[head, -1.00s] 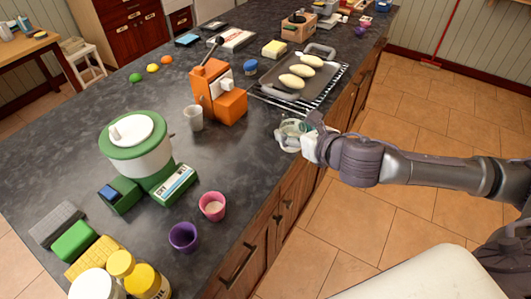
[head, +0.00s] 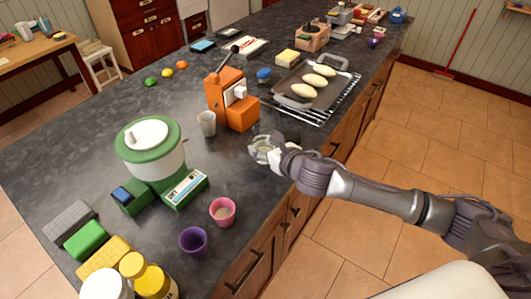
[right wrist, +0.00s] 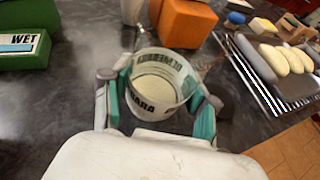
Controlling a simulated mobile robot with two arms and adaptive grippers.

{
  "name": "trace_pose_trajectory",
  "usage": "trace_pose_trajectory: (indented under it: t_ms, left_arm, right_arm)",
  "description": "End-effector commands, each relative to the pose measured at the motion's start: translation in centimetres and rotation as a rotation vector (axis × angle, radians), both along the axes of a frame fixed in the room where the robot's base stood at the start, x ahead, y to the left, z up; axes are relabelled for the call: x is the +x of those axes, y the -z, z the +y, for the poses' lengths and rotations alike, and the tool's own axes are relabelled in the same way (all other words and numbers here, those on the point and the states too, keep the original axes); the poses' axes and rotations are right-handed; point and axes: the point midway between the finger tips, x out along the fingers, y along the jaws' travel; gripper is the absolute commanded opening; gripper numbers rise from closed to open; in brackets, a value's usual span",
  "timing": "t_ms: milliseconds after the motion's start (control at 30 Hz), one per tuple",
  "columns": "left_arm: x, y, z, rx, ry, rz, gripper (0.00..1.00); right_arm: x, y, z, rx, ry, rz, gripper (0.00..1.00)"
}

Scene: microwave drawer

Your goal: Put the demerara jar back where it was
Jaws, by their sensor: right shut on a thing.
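The demerara jar (right wrist: 158,82) is a clear open jar with dark lettering and pale contents. It shows between the fingers of my right gripper (right wrist: 158,100) in the right wrist view, and the fingers are shut on its sides. In the head view the right gripper (head: 272,147) holds the jar (head: 262,148) at the counter's right side, in front of the orange machine. I cannot tell whether the jar's base touches the counter. My left gripper is not in view.
On the dark counter (head: 80,150), an orange machine (head: 238,112) and a grey cup (head: 207,123) stand behind the jar. A tray of loaves (head: 318,82) on a rack is beyond. A green-and-white machine (head: 150,150), pink cup (head: 222,211) and purple cup (head: 193,241) stand left and nearer.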

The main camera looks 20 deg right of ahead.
Motion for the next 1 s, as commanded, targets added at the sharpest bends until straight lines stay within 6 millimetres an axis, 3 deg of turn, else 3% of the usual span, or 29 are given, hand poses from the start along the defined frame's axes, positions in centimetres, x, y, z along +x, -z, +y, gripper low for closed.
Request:
trace_pose_trajectory:
  t_ms: [200, 600, 633, 700, 767, 1000]
  left_arm:
    - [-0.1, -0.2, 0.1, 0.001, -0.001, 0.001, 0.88]
    - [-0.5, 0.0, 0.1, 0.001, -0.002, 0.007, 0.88]
    - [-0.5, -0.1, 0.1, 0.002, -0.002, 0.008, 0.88]
    - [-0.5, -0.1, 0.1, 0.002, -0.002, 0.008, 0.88]
    - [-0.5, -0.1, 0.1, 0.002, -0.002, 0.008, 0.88]
    - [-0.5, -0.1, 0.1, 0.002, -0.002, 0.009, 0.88]
  right_arm:
    - [-0.1, 2.9, 0.0, 0.000, 0.001, 0.002, 0.20]
    - [-0.1, 3.4, 0.0, 0.000, -0.001, 0.001, 0.20]
    - [-0.1, 3.3, 0.0, 0.001, -0.001, 0.001, 0.64]
    - [-0.1, 3.3, 0.0, 0.001, -0.001, 0.001, 0.76]
    - [-0.1, 3.3, 0.0, 0.001, -0.001, 0.001, 0.84]
    - [-0.1, 3.3, -0.1, 0.001, -0.001, 0.001, 0.84]
